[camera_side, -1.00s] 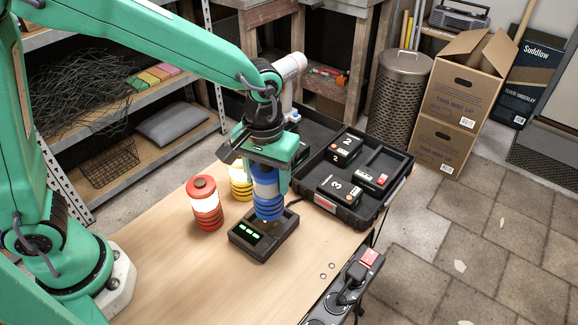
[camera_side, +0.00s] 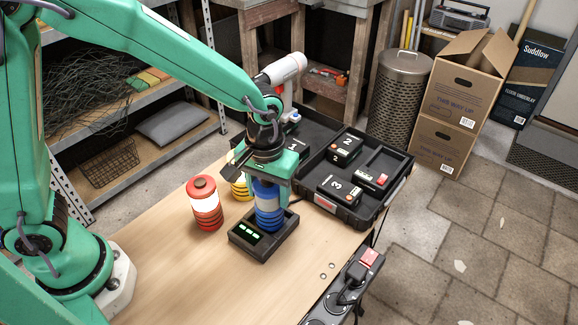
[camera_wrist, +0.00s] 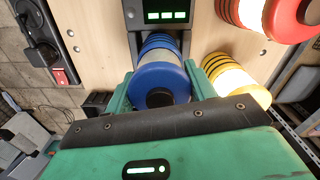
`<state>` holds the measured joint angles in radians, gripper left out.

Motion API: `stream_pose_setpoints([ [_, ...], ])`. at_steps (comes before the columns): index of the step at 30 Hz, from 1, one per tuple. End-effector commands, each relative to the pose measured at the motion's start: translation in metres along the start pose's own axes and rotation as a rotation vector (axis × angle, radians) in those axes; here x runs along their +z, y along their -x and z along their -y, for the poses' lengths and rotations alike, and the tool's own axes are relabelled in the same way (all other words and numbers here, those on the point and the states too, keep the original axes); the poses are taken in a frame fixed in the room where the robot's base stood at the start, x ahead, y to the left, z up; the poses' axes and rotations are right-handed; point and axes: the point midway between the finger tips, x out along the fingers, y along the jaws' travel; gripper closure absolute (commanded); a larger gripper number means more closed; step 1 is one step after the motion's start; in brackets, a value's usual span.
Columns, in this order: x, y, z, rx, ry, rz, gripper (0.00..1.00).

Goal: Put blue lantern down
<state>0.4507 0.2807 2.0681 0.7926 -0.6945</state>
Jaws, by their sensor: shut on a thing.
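The blue lantern (camera_side: 267,212) is upright, its ribbed lower part at the black charging dock (camera_side: 244,238) with green lights. I cannot tell whether its base touches the dock. My gripper (camera_side: 267,184) is shut on the lantern's upper part from above. In the wrist view the blue lantern (camera_wrist: 160,84) sits between my green fingers, and the dock (camera_wrist: 163,17) shows beyond it with its green lights.
A lit red lantern (camera_side: 204,205) stands on the bench to the left. A yellow lantern (camera_side: 240,188) stands behind, partly hidden by my gripper. An open black case (camera_side: 340,211) with numbered packs lies to the right. A power strip (camera_side: 345,290) runs along the bench's right edge.

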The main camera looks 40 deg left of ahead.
Motion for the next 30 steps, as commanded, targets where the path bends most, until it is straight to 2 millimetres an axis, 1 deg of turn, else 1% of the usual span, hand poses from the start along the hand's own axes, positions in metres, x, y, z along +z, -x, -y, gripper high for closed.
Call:
stream_pose_setpoints([
  [8,0.000,-0.006,0.000,0.001,0.000,-0.001,0.92],
  [9,0.000,-0.006,0.000,0.000,0.000,0.000,0.37],
  [11,0.000,-0.005,0.000,0.000,0.000,0.000,0.25],
  [12,0.000,-0.005,0.000,0.000,0.000,0.000,0.23],
  [23,0.000,-0.004,0.000,0.000,0.000,-0.001,0.23],
  [26,0.000,0.001,0.000,0.000,0.000,-0.001,0.23],
  [30,-0.001,0.013,0.000,0.002,0.000,-0.002,0.23],
])
